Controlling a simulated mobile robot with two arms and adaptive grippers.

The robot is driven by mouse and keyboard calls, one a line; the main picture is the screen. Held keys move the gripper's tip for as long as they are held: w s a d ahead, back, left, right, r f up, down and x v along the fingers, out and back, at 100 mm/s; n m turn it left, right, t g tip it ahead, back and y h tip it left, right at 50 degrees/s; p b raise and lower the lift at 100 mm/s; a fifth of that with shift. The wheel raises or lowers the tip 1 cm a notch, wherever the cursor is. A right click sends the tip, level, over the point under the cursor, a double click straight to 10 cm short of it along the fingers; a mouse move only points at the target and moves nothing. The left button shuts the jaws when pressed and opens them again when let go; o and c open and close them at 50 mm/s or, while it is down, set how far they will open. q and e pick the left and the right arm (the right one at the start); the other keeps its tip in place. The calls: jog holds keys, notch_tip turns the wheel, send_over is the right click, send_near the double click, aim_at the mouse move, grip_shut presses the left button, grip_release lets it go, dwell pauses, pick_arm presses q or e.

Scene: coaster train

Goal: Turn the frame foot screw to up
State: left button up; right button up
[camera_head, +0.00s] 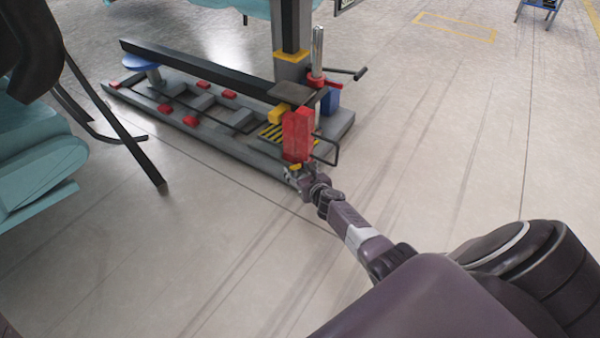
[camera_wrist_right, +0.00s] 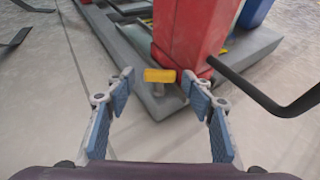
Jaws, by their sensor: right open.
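A small yellow piece, which looks like the frame foot screw's handle (camera_head: 295,167), sits low at the near end of the grey frame (camera_head: 240,148), below a red upright block (camera_head: 297,135). In the right wrist view the yellow piece (camera_wrist_right: 160,75) lies crosswise in front of the foot of the red block (camera_wrist_right: 195,30). My right gripper (camera_head: 297,177) is at this corner of the frame. In the right wrist view its fingers (camera_wrist_right: 158,88) are open, one to either side of the yellow piece and nearer the camera, with a gap left. My left gripper is not in view.
A black bent bar (camera_wrist_right: 270,95) sticks out right of the red block, close to my right finger. A post (camera_head: 290,40) and a black beam (camera_head: 200,68) stand on the frame. Teal car bodies (camera_head: 40,165) are at left.

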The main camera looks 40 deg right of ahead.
jog(key=shift+d+r, duration=0.1)
jog(key=shift+s+d+r, duration=0.15)
jog(key=shift+s+r, duration=0.15)
jog(key=shift+s, duration=0.05)
jog(key=v, duration=0.7)
jog(key=shift+a+f, duration=0.3)
jog(key=shift+a, duration=0.15)
jog(key=shift+s, duration=0.15)
